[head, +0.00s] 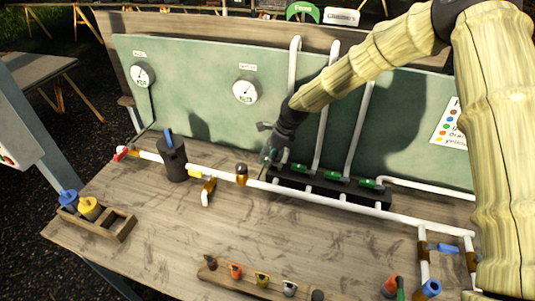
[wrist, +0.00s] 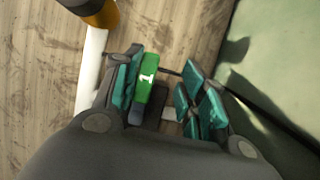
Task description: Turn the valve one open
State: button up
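The valve one handle (wrist: 146,84) is a green lever marked with a white 1, seen in the wrist view. It sits between the two teal-padded fingers of my gripper (wrist: 163,68). It lies close beside the left finger, and a gap separates it from the right finger; I cannot tell whether it touches the left one. In the head view my gripper (head: 270,155) is low at the left end of the black valve block (head: 322,188), and it largely hides valve one. Several other green handles (head: 333,177) show along the block to the right.
White pipes rise behind the block along the green panel (head: 210,105), which carries two gauges (head: 245,91). A black cylinder (head: 172,160) stands left on the white pipe line. A wooden rack (head: 97,220) is at front left. The bench centre is mostly bare.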

jog(key=shift+s+r, duration=0.3)
jog(key=shift+s, duration=0.3)
jog(key=shift+s+r, duration=0.6)
jog(key=shift+s, duration=0.2)
jog(key=shift+c, duration=0.9)
jog(key=shift+w+f, duration=0.75)
jog(key=shift+w, duration=0.15)
grip_shut()
jog(key=shift+s+a+r, duration=0.1)
jog(key=shift+a+r, duration=0.05)
jog(key=shift+r, duration=0.05)
